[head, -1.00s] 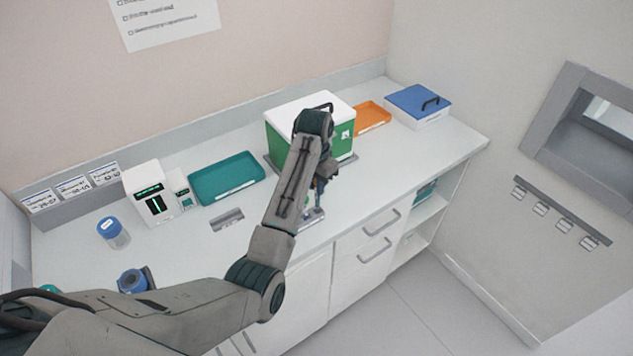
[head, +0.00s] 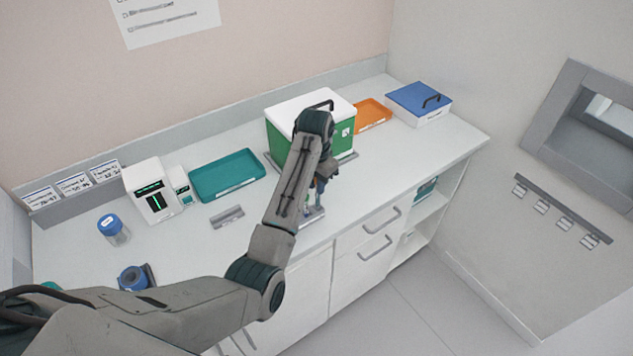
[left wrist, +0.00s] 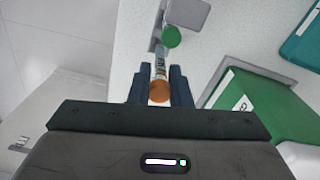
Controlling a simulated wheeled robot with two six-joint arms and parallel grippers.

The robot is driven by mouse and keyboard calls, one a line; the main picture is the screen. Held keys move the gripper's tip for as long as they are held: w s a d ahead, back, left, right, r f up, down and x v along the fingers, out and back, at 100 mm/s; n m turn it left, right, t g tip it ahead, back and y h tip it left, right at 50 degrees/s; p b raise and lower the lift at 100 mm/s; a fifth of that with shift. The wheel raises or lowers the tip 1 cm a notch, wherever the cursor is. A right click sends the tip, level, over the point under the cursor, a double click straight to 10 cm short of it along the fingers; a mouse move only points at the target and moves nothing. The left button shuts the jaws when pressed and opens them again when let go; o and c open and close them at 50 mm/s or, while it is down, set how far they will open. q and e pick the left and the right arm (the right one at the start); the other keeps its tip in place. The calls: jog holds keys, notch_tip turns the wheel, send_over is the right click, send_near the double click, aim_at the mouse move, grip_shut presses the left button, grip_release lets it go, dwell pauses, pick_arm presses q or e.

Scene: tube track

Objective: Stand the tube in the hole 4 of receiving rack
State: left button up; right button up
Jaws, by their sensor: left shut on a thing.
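My left gripper (head: 322,180) is over the front edge of the counter, in front of the green box, largely hidden by its own arm. In the left wrist view its fingers (left wrist: 160,88) are shut on a tube with an orange cap (left wrist: 160,93). The tube's clear, labelled body (left wrist: 160,64) points away from the camera. A green-capped tube (left wrist: 171,37) stands close beyond it. The grey receiving rack (left wrist: 190,12) shows partly there; it also shows under the gripper in the head view (head: 314,216). Hole numbers and the tube's lower end cannot be made out.
A green box with a white lid (head: 283,142) stands just behind the gripper. A teal tray (head: 226,175), an orange tray (head: 373,116), a blue-lidded box (head: 420,104) and a white device (head: 150,190) stand along the back. A blue-capped jar (head: 112,230) is at the left.

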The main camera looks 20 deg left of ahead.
jog(key=shift+a, duration=0.35)
pick_arm(q)
jog(key=shift+f, duration=0.6)
pick_arm(e)
jog(key=shift+d, duration=0.1)
jog(key=shift+d, duration=0.2)
pick_arm(q)
jog(key=shift+f, duration=0.3)
jog(key=shift+f, duration=0.35)
pick_arm(e)
jog(key=shift+a, duration=0.15)
pick_arm(q)
jog(key=o, duration=0.9)
